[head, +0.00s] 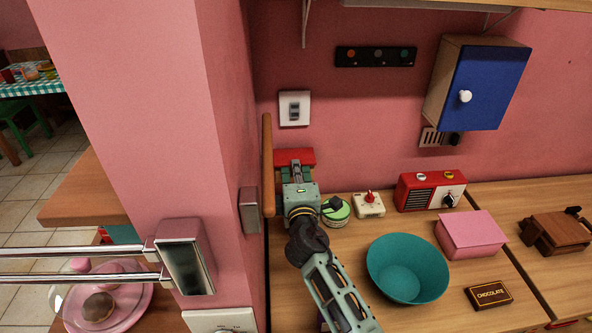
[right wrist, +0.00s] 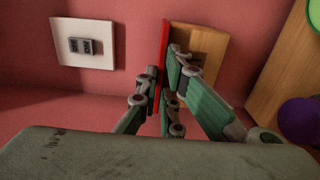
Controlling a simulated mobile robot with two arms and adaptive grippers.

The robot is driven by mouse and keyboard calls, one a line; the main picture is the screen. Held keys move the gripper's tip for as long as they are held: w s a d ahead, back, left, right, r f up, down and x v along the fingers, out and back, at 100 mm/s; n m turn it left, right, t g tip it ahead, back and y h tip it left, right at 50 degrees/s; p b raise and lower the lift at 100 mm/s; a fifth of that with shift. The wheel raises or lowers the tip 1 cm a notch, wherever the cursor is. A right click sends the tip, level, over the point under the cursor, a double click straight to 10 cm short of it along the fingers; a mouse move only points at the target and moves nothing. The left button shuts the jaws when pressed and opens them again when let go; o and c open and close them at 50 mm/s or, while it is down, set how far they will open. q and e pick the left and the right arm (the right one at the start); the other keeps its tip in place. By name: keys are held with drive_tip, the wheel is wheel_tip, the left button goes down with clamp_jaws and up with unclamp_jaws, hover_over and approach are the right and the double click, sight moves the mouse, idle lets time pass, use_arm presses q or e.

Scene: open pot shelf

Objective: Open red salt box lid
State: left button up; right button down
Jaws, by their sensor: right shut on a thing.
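The red lid of the salt box (head: 294,157) shows at the wall in the head view, just beyond my right gripper (head: 296,178). In the right wrist view the lid (right wrist: 162,50) is seen edge-on as a thin red strip along the side of the wooden box body (right wrist: 204,52). My right gripper (right wrist: 167,82) is shut on the lid's edge, with its green fingers on either side. In the head view the gripper hides most of the box. I cannot tell whether the lid is slightly raised. My left gripper is not in view.
A green-lidded tin (head: 337,212), a white-and-red timer (head: 369,204) and a red radio (head: 432,190) stand right of my arm. A teal bowl (head: 407,268) is nearer. An upright wooden board (head: 267,165) stands close left. A wall switch (head: 294,108) is above the box.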

sight(295, 151)
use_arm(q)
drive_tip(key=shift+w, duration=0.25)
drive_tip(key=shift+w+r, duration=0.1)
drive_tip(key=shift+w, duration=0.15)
use_arm(e)
drive_tip(key=shift+r, duration=0.1)
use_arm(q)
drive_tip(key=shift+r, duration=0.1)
use_arm(e)
drive_tip(key=shift+r, duration=0.25)
drive_tip(key=shift+w+r+p, duration=0.25)
drive_tip(key=shift+r+p, duration=0.15)
drive_tip(key=shift+r, duration=0.35)
drive_tip(key=shift+w+r+p, duration=0.25)
drive_tip(key=shift+r+p, duration=0.2)
drive_tip(key=shift+r, duration=0.35)
drive_tip(key=shift+w+r+p, duration=0.25)
drive_tip(key=shift+r+p, duration=0.15)
drive_tip(key=shift+r, duration=0.35)
drive_tip(key=c, duration=2.4)
unclamp_jaws()
drive_tip(key=shift+s, duration=0.1)
drive_tip(key=o, duration=0.5)
drive_tip(key=shift+f, duration=0.2)
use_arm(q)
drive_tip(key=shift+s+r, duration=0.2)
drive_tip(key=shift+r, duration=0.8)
